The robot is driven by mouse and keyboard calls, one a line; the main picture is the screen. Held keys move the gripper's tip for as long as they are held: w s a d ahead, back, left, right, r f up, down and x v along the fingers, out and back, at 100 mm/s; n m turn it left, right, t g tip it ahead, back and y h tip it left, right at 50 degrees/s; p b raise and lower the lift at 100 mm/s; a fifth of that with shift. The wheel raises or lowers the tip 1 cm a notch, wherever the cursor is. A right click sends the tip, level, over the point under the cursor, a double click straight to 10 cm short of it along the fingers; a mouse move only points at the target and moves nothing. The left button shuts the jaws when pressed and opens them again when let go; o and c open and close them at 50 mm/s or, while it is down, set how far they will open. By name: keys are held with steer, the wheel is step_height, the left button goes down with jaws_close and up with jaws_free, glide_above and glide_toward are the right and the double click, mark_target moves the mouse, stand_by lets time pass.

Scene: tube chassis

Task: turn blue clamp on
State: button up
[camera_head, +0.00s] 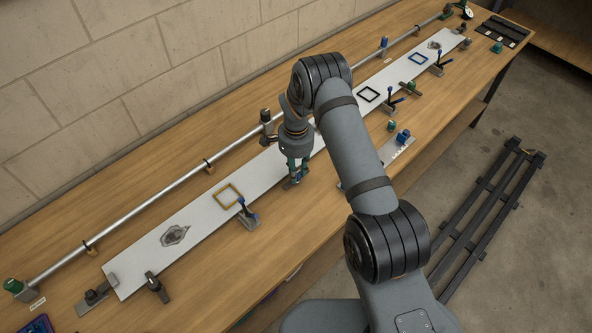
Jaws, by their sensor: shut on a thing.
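My gripper (296,168) points down at the front edge of the long white board (195,216), near its middle. It is shut on the handle of a small clamp (290,185), whose grey base shows just below the fingers. The fingers and my arm hide most of this clamp, so its handle colour and position are unclear.
A metal tube (150,206) on supports runs along the back of the wooden table. A plate with blue parts (402,138) lies right of my arm.

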steer(key=shift+w+n+b, duration=0.1)
steer(key=shift+n+b, duration=0.2)
steer(key=shift+b, duration=0.15)
jaws_close()
steer(key=n+b, duration=0.2)
steer(key=b, duration=0.1)
steer(key=shift+f+n, duration=0.2)
steer(key=shift+n, duration=0.2)
steer(key=n+b, duration=0.3)
steer(key=n, duration=0.2)
steer(key=shift+r+b, duration=0.1)
steer(key=shift+b, duration=0.25)
steer(key=n+b, duration=0.1)
steer(key=n, duration=0.3)
steer(key=shift+n+b, duration=0.4)
steer(key=n+b, duration=0.1)
steer(key=n, duration=0.3)
steer(key=shift+r+n, duration=0.15)
steer(key=shift+n, duration=0.25)
steer(key=o, duration=0.9)
jaws_free()
steer(key=shift+o, duration=0.5)
